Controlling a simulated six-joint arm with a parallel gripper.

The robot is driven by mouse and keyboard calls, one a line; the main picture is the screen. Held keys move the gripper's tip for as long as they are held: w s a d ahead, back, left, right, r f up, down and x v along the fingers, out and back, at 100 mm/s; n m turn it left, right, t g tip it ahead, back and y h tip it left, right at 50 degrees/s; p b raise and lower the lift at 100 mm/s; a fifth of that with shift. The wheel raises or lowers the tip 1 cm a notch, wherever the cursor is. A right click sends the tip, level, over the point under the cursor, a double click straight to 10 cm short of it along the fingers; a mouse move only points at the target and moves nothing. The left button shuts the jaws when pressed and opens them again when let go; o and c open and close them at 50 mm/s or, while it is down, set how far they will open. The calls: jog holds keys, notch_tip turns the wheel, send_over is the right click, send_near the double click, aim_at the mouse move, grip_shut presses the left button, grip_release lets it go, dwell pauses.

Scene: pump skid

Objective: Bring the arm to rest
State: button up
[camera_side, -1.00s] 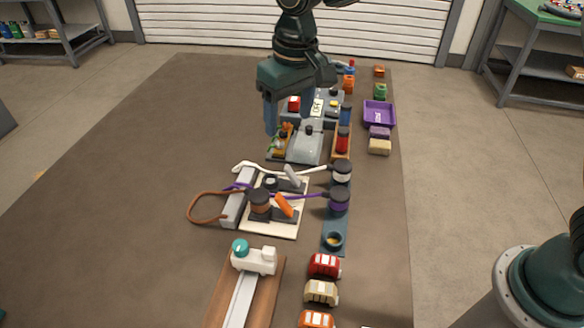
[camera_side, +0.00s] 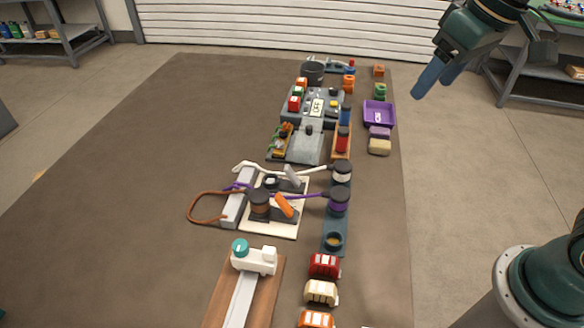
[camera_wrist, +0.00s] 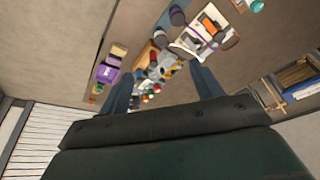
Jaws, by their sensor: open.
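My gripper (camera_side: 437,80) is at the upper right in the side view, raised and tilted, with its two blue fingers pointing down and to the left. It is open, and no object shows between the fingers. It hangs right of the line of parts on the brown mat (camera_side: 130,180), apart from everything there. In the wrist view my gripper (camera_wrist: 160,88) shows its two fingers spread apart, with the workspace far beyond them.
A purple tray (camera_side: 379,114) stands at the mat's right side. A grey fixture (camera_side: 299,145), a white board with hoses (camera_side: 275,222) and a wooden rail (camera_side: 262,300) line the middle. The mat's left half is clear. A green-topped bench (camera_side: 535,50) stands at the right.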

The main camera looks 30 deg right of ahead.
jog(key=s+d+f+t, duration=0.1)
jog(key=s+d+f, duration=0.2)
jog(key=s, duration=0.9)
jog(key=shift+d+f+m+t+h, duration=0.15)
jog(key=shift+d+m+t+h, duration=0.2)
jog(key=shift+d, duration=0.7)
jog(key=shift+w, duration=0.1)
